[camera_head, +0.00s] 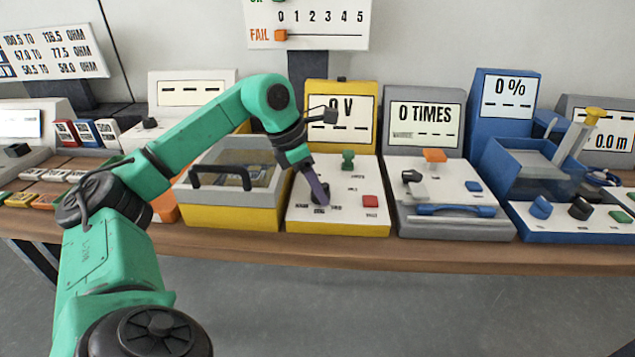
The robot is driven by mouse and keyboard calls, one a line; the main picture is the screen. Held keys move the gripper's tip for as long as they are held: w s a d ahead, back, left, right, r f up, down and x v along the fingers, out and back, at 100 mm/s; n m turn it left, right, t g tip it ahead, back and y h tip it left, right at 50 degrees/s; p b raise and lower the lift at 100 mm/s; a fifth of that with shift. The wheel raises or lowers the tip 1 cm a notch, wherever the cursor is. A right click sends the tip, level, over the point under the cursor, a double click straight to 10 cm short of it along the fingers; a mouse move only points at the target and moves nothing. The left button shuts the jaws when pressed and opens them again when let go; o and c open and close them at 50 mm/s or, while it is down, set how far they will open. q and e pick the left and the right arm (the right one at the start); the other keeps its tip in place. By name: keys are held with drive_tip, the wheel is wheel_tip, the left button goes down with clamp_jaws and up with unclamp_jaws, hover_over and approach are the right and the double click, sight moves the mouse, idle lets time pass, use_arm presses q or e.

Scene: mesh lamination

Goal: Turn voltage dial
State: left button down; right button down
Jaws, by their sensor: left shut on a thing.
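The yellow voltage device stands on the bench at the centre; its white panel (345,222) slopes toward me and its screen (352,112) reads "0 V". My left gripper (322,202) reaches down onto the left half of this panel, its purple-grey fingers shut at the panel surface. The voltage dial is mostly hidden by the fingers, so its angle cannot be told. My right gripper is not in view.
Left of the device is a yellow tank (232,219) with a grey rim and dark handle. On the right are a grey "0 TIMES" device (450,228) and a blue "0 %" device (502,130).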

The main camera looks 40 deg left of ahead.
use_arm(q)
drive_tip(key=shift+r+m, duration=0.1)
drive_tip(key=shift+m, duration=0.5)
drive_tip(key=shift+p, duration=0.3)
drive_tip(key=shift+c, duration=1.5)
unclamp_jaws()
drive_tip(key=p+v, duration=0.4)
drive_tip(key=v, duration=1)
drive_tip(key=shift+w+a+r, duration=0.15)
drive_tip(key=shift+a+r, duration=0.05)
drive_tip(key=shift+a, duration=0.1)
